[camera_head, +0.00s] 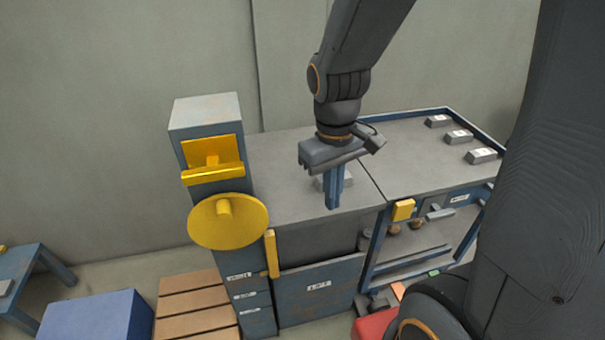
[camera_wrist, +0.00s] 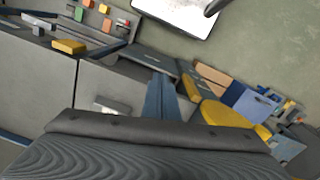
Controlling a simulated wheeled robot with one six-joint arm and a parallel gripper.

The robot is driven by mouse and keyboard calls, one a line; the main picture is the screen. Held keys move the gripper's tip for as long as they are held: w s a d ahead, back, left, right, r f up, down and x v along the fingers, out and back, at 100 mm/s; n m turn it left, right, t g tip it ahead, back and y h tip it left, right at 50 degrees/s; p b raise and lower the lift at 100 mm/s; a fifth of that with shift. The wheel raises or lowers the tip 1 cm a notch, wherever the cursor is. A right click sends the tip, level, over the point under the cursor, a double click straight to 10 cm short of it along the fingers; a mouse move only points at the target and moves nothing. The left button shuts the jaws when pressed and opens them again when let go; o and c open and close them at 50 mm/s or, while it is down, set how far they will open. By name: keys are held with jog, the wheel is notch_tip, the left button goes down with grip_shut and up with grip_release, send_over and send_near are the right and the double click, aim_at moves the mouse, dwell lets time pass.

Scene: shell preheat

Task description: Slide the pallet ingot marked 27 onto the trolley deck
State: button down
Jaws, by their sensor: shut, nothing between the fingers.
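My gripper (camera_head: 334,203) is shut and empty, with its blue fingers pointing down over the left grey top (camera_head: 280,190). A small grey ingot (camera_head: 347,181) lies on that top behind the fingers, partly hidden by them. It also shows in the wrist view (camera_wrist: 112,106), beside the fingers (camera_wrist: 161,96) and partly hidden by my gripper body. I cannot tell whether the fingers touch it. Three ingots (camera_head: 459,137) lie along the far right of the adjoining blue-rimmed deck (camera_head: 400,150). No number can be read on any ingot. I cannot tell which surface is the trolley deck.
A seam divides the two tops, which look nearly level. A yellow block (camera_head: 403,210) sits at the right deck's front edge. A grey column with a yellow disc (camera_head: 228,221) stands at left. A wooden pallet (camera_head: 195,303) and blue box (camera_head: 98,318) are on the floor.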

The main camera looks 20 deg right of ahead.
jog(key=w+a+f+n+h+p, duration=0.1)
jog(key=w+a+n+p, duration=0.15)
jog(key=w+n, duration=0.6)
jog(key=w+a+n+h+p, duration=0.15)
jog(key=w+a+n, duration=0.25)
jog(key=w+n, duration=0.4)
jog(key=shift+m, duration=0.75)
jog(key=p+x, duration=0.1)
jog(key=x, duration=0.2)
jog(key=w+x, duration=0.1)
jog(key=x, duration=0.2)
jog(key=p+x, duration=0.1)
jog(key=x, duration=0.3)
jog(key=shift+w+d+r+p, duration=0.1)
jog(key=shift+w+d+p, duration=0.1)
jog(key=shift+p, duration=0.1)
jog(key=d+p, duration=0.1)
jog(key=d, duration=0.2)
jog(key=shift+w+d+f+p, duration=0.1)
jog(key=shift+d+f+p, duration=0.2)
jog(key=shift+d, duration=0.2)
